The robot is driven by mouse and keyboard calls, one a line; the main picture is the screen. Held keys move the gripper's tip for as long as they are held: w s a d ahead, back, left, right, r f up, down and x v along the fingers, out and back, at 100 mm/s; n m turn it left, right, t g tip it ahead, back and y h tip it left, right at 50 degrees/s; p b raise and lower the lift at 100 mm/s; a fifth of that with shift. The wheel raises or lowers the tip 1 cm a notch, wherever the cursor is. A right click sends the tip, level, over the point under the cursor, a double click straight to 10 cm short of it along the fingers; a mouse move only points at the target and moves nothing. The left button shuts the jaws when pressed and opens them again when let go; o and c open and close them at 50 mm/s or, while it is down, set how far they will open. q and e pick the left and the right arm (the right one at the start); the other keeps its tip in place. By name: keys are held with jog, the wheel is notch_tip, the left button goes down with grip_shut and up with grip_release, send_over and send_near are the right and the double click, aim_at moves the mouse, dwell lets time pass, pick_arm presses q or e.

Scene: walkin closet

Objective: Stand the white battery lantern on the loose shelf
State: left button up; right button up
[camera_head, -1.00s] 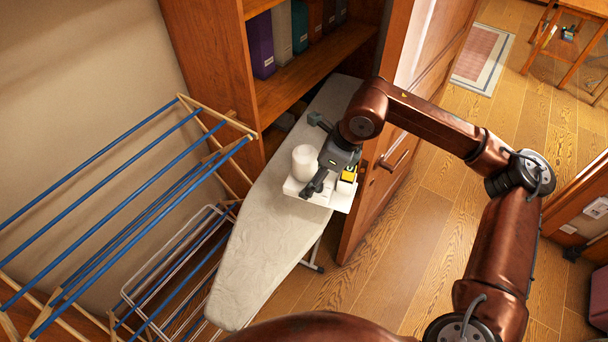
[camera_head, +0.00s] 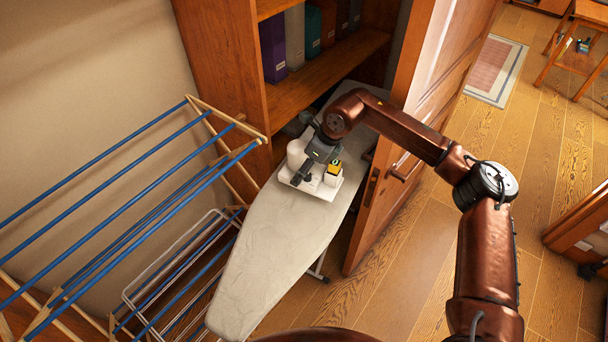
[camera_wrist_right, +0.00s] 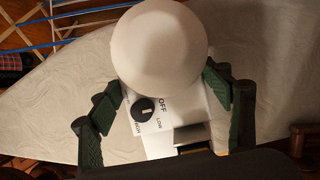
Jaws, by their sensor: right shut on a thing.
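The white lantern (camera_head: 296,153) has a round pale top, which fills the upper middle of the right wrist view (camera_wrist_right: 160,45). Below it a white panel (camera_wrist_right: 165,125) carries a dark dial marked OFF, LOW and HIGH. In the head view a white flat piece (camera_head: 331,193) with a yellow-and-black block (camera_head: 334,168) lies beside the round top. My right gripper (camera_head: 303,150) is shut on the lantern, a finger on each side. The lantern looks upright over the ironing board; contact beneath it is hidden. I cannot tell which surface is the loose shelf. My left gripper is out of view.
The ironing board (camera_head: 265,245) is bare towards its near end. A wooden shelf unit (camera_head: 330,65) with binders stands behind it. A drying rack (camera_head: 110,205) is at left, and an open wooden door (camera_head: 425,110) is close on the right. Wooden floor lies beyond.

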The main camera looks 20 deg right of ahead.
jog(key=shift+w+a+f, duration=0.1)
jog(key=shift+w+f, duration=0.15)
jog(key=shift+w, duration=0.05)
jog(key=f, duration=0.1)
jog(key=f+b, duration=0.1)
jog(key=f, duration=0.1)
jog(key=shift+w+f, duration=0.2)
jog(key=shift+f, duration=0.1)
jog(key=shift+r, duration=0.1)
jog(key=o, duration=1.2)
jog(key=shift+f, duration=0.3)
jog(key=shift+c, duration=0.2)
jog(key=o, duration=0.4)
jog(key=shift+o, duration=0.2)
jog(key=shift+r, duration=0.1)
